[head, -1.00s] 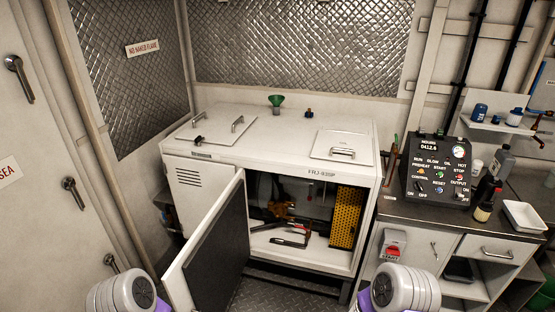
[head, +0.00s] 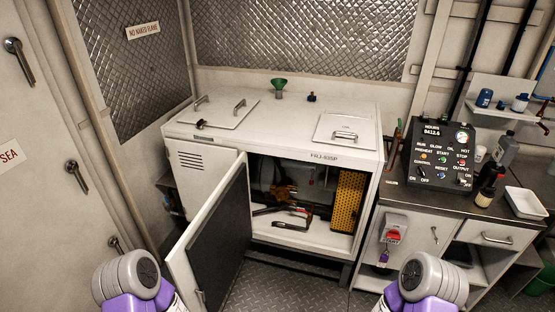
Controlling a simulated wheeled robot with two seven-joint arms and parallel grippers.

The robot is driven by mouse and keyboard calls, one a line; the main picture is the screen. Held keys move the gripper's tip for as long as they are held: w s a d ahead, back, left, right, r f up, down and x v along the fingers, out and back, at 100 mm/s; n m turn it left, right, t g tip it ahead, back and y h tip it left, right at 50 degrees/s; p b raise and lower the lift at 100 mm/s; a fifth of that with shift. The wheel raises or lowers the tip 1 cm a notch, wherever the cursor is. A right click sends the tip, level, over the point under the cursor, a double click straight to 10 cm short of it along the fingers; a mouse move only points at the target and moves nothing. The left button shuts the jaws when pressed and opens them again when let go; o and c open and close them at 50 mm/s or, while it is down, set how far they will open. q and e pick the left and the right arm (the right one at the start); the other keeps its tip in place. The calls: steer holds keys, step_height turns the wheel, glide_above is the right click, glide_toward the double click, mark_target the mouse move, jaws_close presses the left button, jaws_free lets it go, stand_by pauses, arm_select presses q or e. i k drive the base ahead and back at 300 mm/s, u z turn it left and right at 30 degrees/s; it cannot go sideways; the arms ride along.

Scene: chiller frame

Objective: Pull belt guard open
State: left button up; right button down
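The belt guard appears to be the yellow perforated panel (head: 347,209) at the right inside the open bay of the white cabinet (head: 275,134). It stands upright. The cabinet door (head: 217,240) hangs open toward me on the left. Inside, beside the yellow panel, are dark machinery with orange-yellow parts and a tool with red on it (head: 290,222) on the bay floor. Only parts of my two arms show at the bottom edge, left and right of the cabinet front. Both grippers are out of the picture.
A control box (head: 439,163) stands on the right-hand counter with bottles (head: 489,184) and a white tray (head: 525,203). A red switch (head: 393,235) is on the counter front. The open door takes up room at left. The floor (head: 290,290) before the bay is clear.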

mark_target(352, 186)
steer(key=z, duration=0.25)
steer(key=i, duration=1.9)
steer(key=z, duration=0.35)
